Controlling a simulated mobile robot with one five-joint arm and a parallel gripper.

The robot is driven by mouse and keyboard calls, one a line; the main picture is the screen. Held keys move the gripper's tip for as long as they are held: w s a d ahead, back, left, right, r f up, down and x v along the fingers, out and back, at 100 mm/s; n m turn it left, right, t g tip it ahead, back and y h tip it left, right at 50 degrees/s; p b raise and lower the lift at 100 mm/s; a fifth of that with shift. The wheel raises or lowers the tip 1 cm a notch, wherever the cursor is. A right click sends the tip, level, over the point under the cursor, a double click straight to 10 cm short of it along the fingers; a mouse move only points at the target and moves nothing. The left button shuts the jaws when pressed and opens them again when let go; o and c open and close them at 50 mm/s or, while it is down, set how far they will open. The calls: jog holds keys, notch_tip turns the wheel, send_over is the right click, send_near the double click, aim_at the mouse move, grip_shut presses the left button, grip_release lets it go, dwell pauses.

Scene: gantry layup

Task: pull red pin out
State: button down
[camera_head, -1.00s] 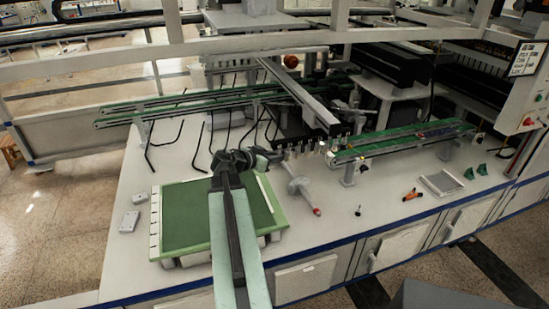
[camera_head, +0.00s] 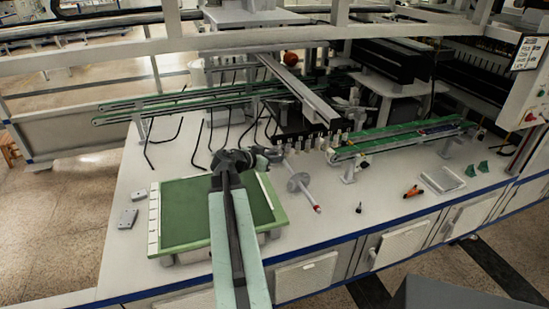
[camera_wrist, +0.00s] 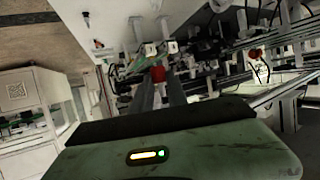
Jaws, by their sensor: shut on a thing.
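My gripper (camera_head: 277,154) is at the end of my arm over the workbench, just past the green mat's far right corner. It also shows in the wrist view (camera_wrist: 159,88), with two grey fingers reaching away from the camera. A short red pin end (camera_wrist: 158,74) sits between the fingers, and they are shut on it. Its far part is hidden. I cannot make out this pin in the head view. A grey rod with a disc and a red tip (camera_head: 317,209) lies on the bench to the right of my gripper, apart from it.
A green mat (camera_head: 195,215) on a raised frame lies under my arm. Several pale posts (camera_head: 325,141) stand beyond my gripper, below a grey rail (camera_head: 300,88). A green conveyor (camera_head: 400,140) is at right.

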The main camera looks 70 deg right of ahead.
jog(key=shift+f, duration=0.1)
notch_tip(320, 180, down, 3)
jog(key=b, duration=0.3)
jog(key=shift+f, duration=0.15)
